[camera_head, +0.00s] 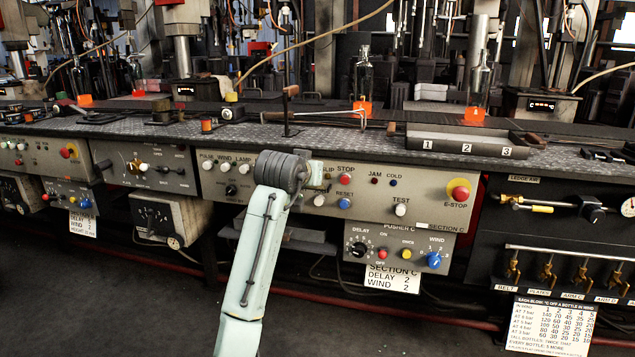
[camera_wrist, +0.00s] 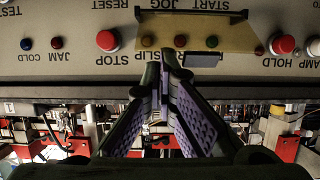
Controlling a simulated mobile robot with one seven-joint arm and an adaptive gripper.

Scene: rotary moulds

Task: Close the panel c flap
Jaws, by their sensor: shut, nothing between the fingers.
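The flap of panel C (camera_wrist: 232,38) is a see-through amber plate in the wrist view, which shows the panel upside down. In the head view my arm and wrist hide most of the flap and the fingers. The section C panel (camera_head: 412,188) runs to both sides of my wrist.
A red STOP button (camera_wrist: 108,40) and another red button (camera_wrist: 283,44) flank the flap. Below the panel in the head view hangs the pusher C box (camera_head: 398,247). A worktop (camera_head: 345,140) with bottles and moulds lies above. Open floor (camera_head: 110,290) is at left.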

